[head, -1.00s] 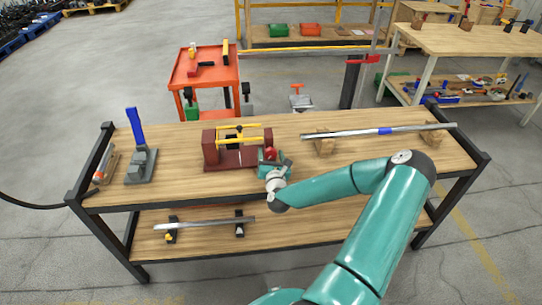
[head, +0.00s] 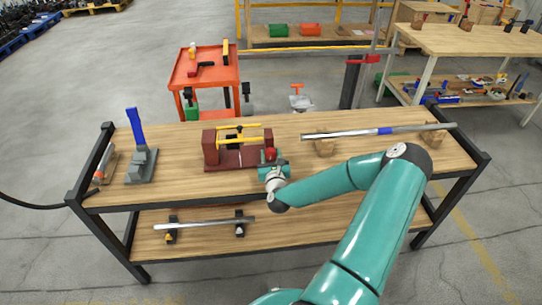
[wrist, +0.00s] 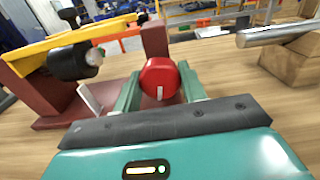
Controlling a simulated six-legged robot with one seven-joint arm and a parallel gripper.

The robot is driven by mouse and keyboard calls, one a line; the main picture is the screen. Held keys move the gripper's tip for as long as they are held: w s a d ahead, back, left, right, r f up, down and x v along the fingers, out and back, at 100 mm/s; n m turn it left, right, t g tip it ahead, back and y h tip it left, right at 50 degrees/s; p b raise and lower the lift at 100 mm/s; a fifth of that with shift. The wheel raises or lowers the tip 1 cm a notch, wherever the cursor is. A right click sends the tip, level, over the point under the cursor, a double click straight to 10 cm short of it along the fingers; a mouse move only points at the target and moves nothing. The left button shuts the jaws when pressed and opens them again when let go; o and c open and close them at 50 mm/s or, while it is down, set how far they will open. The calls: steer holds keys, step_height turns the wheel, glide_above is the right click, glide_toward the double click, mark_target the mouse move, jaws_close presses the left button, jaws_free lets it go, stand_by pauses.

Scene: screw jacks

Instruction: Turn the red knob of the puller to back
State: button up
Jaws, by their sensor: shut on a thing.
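The puller (head: 238,139) has yellow bars and sits in a dark red stand (head: 211,150) on the workbench. Its red knob (head: 270,153) is at the right end, on the side toward my arm. In the wrist view the red knob (wrist: 152,80) is round and carries a white mark at its lower edge. My gripper (wrist: 160,84) has its two teal fingers on either side of the knob and is shut on it. In the head view my gripper (head: 269,160) partly covers the knob's surroundings.
A metal bar (head: 350,133) rests on wooden blocks to the right. A grey jack with a blue handle (head: 138,130) stands at the left. An orange cart (head: 203,66) is behind the workbench (head: 400,165). Bare wood lies between the jack and stand.

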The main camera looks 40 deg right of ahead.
steer(key=n, duration=1.4)
steer(key=shift+n, duration=0.4)
steer(key=n, duration=0.3)
steer(key=shift+n, duration=0.3)
steer(key=n, duration=0.3)
steer(key=shift+n, duration=0.3)
steer(key=n, duration=0.6)
